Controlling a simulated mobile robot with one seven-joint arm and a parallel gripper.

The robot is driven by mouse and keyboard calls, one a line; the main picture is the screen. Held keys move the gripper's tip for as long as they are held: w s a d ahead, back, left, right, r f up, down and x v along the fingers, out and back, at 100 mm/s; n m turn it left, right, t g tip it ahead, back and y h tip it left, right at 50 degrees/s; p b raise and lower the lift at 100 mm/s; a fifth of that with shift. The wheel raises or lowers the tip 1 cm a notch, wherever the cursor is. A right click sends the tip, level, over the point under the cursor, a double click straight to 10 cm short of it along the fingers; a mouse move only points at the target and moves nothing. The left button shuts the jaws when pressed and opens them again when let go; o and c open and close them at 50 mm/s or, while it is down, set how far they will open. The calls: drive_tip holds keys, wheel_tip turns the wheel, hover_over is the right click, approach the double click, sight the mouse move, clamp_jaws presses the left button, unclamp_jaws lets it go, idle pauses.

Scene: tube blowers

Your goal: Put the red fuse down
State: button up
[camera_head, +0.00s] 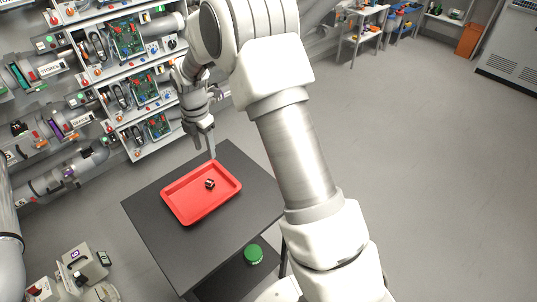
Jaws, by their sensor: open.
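A small dark object with light and reddish parts (210,184) lies in a shallow red tray (181,211). It is too small to tell surely whether it is the red fuse. The tray sits on a dark table (151,219). My gripper (206,152) points down at the tray's back edge, above and slightly behind the small object. It is open and appears empty, apart from the object.
Shelves with circuit boards and pipes (130,85) stand close behind and left of the table. A green round item (253,254) is on the table's lower shelf. Grey boxes (84,262) stand at lower left. The floor (430,170) on the right is clear.

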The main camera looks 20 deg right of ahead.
drive_tip(key=s+d+r+m+t, duration=0.1)
drive_tip(key=s+d+r+m, duration=0.2)
drive_tip(key=s+r+m, duration=0.45)
drive_tip(key=s+d+r+m+t, duration=0.2)
drive_tip(key=s+d+r+m, duration=0.25)
drive_tip(key=r, duration=0.65)
drive_tip(key=s+d+r+m+t, duration=0.1)
drive_tip(key=s+r+m, duration=0.1)
drive_tip(key=s+m, duration=0.4)
drive_tip(key=s+d+r+m+t, duration=0.1)
drive_tip(key=s+m, duration=0.6)
drive_tip(key=s, duration=0.5)
drive_tip(key=shift+s+d+r, duration=0.2)
drive_tip(key=shift+d+r, duration=0.15)
drive_tip(key=shift+r, duration=0.05)
drive_tip(key=shift+c, duration=0.5)
drive_tip(key=shift+a, duration=0.15)
